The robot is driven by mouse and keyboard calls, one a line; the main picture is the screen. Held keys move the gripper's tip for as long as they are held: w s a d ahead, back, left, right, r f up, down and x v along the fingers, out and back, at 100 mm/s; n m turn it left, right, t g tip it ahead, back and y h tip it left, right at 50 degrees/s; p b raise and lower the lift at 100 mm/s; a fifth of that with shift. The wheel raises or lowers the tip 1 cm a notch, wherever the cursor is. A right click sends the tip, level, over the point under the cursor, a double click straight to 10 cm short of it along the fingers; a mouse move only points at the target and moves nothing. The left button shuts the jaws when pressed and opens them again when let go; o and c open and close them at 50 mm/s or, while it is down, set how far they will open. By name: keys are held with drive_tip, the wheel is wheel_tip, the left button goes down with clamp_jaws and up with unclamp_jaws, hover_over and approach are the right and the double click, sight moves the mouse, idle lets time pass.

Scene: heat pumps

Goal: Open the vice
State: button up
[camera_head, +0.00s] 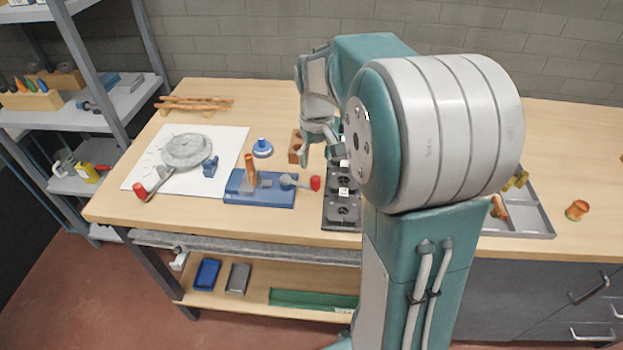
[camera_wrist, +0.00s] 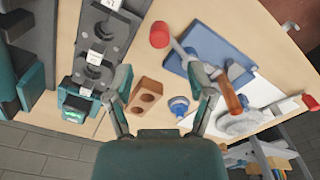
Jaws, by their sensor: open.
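The vice appears to be the blue-based fixture (camera_head: 262,194) on the bench, with a grey lever ending in a red knob (camera_head: 315,183). An orange-brown rod (camera_head: 250,168) stands upright at it; whether it is clamped I cannot tell. In the wrist view the blue base (camera_wrist: 218,52), red knob (camera_wrist: 159,34) and rod (camera_wrist: 228,90) show at the upper right. My gripper (camera_head: 318,150) is above the bench, behind and near the red knob, apart from it. In the wrist view my gripper (camera_wrist: 164,88) is open and empty, partly in front of the vice.
A brown block with holes (camera_head: 296,147) and a blue-topped round piece (camera_head: 262,148) lie behind the vice. A dark fixture strip (camera_head: 342,211) is at its right. A white sheet (camera_head: 150,150) with a grey disc tool (camera_head: 187,150) is at left. Shelves (camera_head: 90,110) stand further left.

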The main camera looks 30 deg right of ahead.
sight(316, 178)
wheel_tip(316, 178, down, 8)
drive_tip(key=shift+r, duration=0.1)
clamp_jaws()
